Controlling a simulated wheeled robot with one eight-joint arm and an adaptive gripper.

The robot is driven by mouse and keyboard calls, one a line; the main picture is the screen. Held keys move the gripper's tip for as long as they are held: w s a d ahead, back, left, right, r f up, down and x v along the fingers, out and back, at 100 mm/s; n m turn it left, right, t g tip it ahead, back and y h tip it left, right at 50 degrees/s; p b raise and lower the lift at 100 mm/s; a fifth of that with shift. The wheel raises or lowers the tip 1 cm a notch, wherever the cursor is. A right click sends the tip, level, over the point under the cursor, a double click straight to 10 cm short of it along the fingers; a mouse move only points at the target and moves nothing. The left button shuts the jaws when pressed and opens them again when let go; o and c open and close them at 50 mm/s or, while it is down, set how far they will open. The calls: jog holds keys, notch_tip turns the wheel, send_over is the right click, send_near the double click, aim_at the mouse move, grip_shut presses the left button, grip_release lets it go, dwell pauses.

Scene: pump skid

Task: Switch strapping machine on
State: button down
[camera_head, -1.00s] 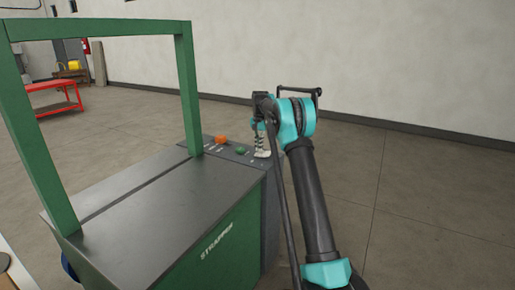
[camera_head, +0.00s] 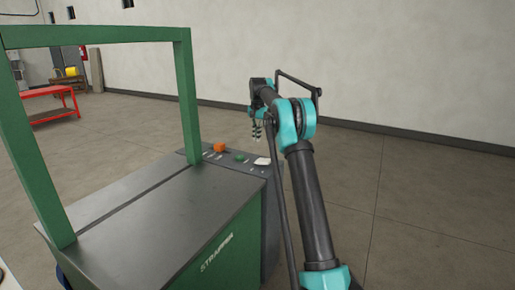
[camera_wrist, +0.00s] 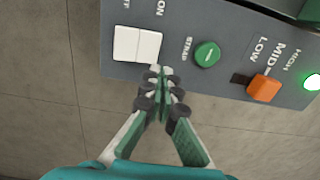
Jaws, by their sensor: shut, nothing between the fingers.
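The strapping machine (camera_head: 150,215) is a dark-topped cabinet with a green frame and "STRAPPER" on its side. Its control panel (camera_wrist: 180,25) carries a white rocker switch (camera_wrist: 137,44), which also shows in the head view (camera_head: 262,161). "ON" is printed beside the switch's right half; the label at its left is cut off. A round lamp (camera_wrist: 312,82) at the panel's right end in the wrist view glows bright green. My gripper (camera_wrist: 161,72) is shut and empty, its tips just below the switch's right corner in that view. In the head view my gripper (camera_head: 257,134) hangs above the switch.
A green STRAP button (camera_wrist: 207,54) and an orange knob (camera_wrist: 263,88) beside LOW, MID and HIGH labels share the panel. The green frame (camera_head: 187,95) rises left of my arm. A red table (camera_head: 48,93) stands far left. Floor to the right is clear.

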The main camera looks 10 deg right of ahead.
jog(key=shift+w+a+r, duration=0.1)
jog(key=shift+a+r, duration=0.1)
jog(key=shift+r, duration=0.95)
jog(key=shift+w+a+r, duration=0.1)
jog(key=shift+a+r, duration=0.05)
jog(key=shift+r, duration=1)
jog(key=s+d+f+n+t, duration=0.1)
jog(key=s+f, duration=0.6)
jog(key=s, duration=1.1)
jog(key=s+d+f+n+t, duration=0.1)
jog(key=s+f, duration=0.6)
jog(key=s, duration=1.1)
jog(key=s+d+f+n+t, duration=0.2)
jog(key=s+f+n, duration=0.3)
jog(key=s, duration=1.4)
notch_tip(320, 180, down, 3)
jog(key=shift+d+r, duration=0.2)
jog(key=shift+d, duration=0.35)
